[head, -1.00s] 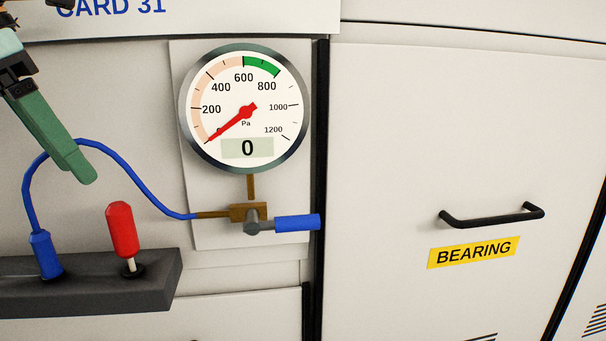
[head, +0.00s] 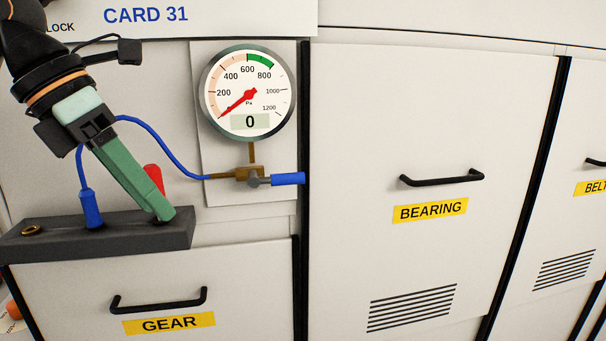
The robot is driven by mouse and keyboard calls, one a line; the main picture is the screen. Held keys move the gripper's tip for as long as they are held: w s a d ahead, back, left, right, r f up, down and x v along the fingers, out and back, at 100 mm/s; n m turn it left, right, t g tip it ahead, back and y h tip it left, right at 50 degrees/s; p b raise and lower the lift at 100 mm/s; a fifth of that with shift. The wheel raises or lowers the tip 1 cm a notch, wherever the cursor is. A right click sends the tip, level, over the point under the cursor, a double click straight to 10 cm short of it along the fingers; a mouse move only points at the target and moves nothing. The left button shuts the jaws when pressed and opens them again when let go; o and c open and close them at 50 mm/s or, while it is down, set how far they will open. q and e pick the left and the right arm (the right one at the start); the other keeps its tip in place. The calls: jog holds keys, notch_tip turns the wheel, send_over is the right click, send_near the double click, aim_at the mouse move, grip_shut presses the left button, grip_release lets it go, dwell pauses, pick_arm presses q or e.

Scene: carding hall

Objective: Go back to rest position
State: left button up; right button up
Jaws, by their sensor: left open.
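My left gripper (head: 160,214) comes in from the upper left, with its green fingers pointing down and right. It is open and nothing shows between its fingers. Its fingertips appear in front of the dark grey ledge and hide most of a red-handled lever (head: 153,174). I cannot tell whether they touch it. My right gripper is not in view.
A round gauge (head: 221,73) reads 0. A blue hose (head: 165,146) runs from the valve to a blue plug (head: 90,209) on the ledge (head: 120,237). GEAR (head: 158,300) and BEARING (head: 442,179) panels have black handles.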

pick_arm(q)
jog(key=d+f+n+g+h, duration=0.25)
jog(key=d+f+h, duration=0.25)
jog(key=d+h, duration=0.4)
jog(key=d+f+n+g+h, duration=0.25)
jog(key=d+f+h, duration=0.4)
jog(key=d, duration=0.45)
jog(key=w+a+f+n+t+y, duration=0.2)
jog(key=a+f+n+t+y, duration=0.15)
jog(key=f+n+t, duration=0.55)
jog(key=w+a+f+n+t+y, duration=0.1)
jog(key=a+f+n+t+y, duration=0.25)
jog(key=f+n, duration=0.6)
jog(key=w+a+f+n+t+y, duration=0.25)
jog(key=f+n+t+y, duration=0.4)
jog(key=n, duration=0.55)
jog(key=s+a+f+n+g+y, duration=0.2)
jog(key=s+a+f+n+g, duration=0.1)
jog(key=s+f, duration=0.7)
jog(key=s+a+f+n+g+y, duration=0.3)
jog(key=s+f, duration=0.6)
jog(key=f, duration=0.4)
jog(key=a+n, duration=0.1)
jog(key=a, duration=0.1)
jog(key=shift+s+a+g, duration=0.3)
jog(key=shift+s+a, duration=0.05)
jog(key=shift+s, duration=0.05)
